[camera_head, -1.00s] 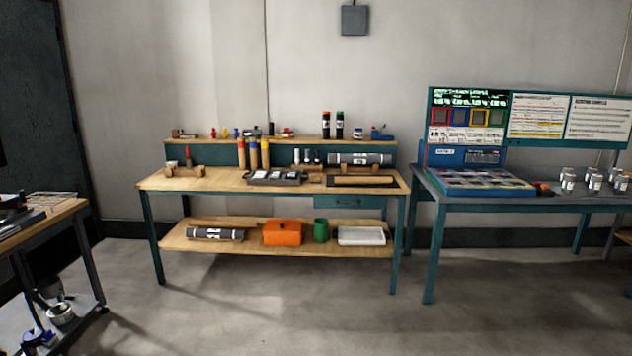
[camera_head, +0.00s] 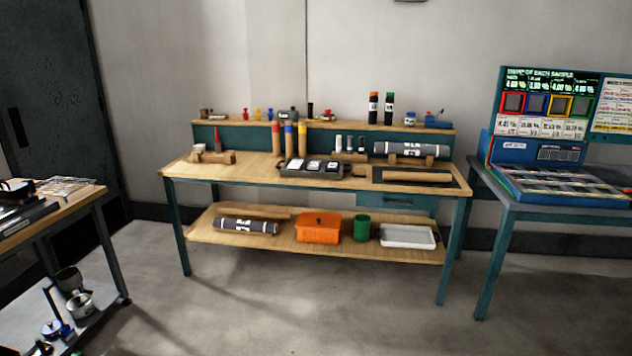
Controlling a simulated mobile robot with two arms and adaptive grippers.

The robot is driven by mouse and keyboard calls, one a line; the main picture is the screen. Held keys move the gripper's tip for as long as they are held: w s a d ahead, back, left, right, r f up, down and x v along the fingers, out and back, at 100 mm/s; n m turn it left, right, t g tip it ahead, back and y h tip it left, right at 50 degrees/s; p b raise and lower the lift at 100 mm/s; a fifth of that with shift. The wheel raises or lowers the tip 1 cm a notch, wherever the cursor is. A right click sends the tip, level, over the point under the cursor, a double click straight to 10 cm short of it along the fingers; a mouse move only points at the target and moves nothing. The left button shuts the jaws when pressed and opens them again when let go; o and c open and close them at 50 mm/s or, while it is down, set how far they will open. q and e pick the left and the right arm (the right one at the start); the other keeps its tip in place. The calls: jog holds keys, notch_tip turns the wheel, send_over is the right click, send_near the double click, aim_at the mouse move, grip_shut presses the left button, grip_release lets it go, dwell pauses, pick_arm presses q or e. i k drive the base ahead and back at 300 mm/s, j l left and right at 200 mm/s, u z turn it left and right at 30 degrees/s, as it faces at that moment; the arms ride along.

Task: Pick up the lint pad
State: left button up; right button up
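I cannot pick out a lint pad for certain at this distance. The wooden workbench (camera_head: 240,172) ahead holds a dark tray with small labelled items (camera_head: 313,167), a grey labelled roll (camera_head: 408,149) on a wooden cradle, and a brown roll (camera_head: 417,176) on a dark mat. Upright red, blue and yellow-topped rolls (camera_head: 289,138) stand at the back. On its lower shelf lie another grey roll (camera_head: 246,226), an orange lidded box (camera_head: 318,228), a green cup (camera_head: 362,227) and a white tray (camera_head: 407,236). Neither of my grippers is in view.
A teal table (camera_head: 510,200) with a sample display board (camera_head: 541,103) stands at the right. A cart (camera_head: 75,203) with bottles and pots on its lower shelf stands at the left. The grey floor (camera_head: 270,310) before the workbench is clear.

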aim_at(358, 172)
jog(key=i+z, duration=0.1)
jog(key=i, duration=0.6)
jog(key=i+j+z, duration=0.1)
jog(key=i, duration=0.6)
jog(key=i+j+z, duration=0.1)
jog(key=i+j, duration=0.15)
jog(key=i, duration=0.4)
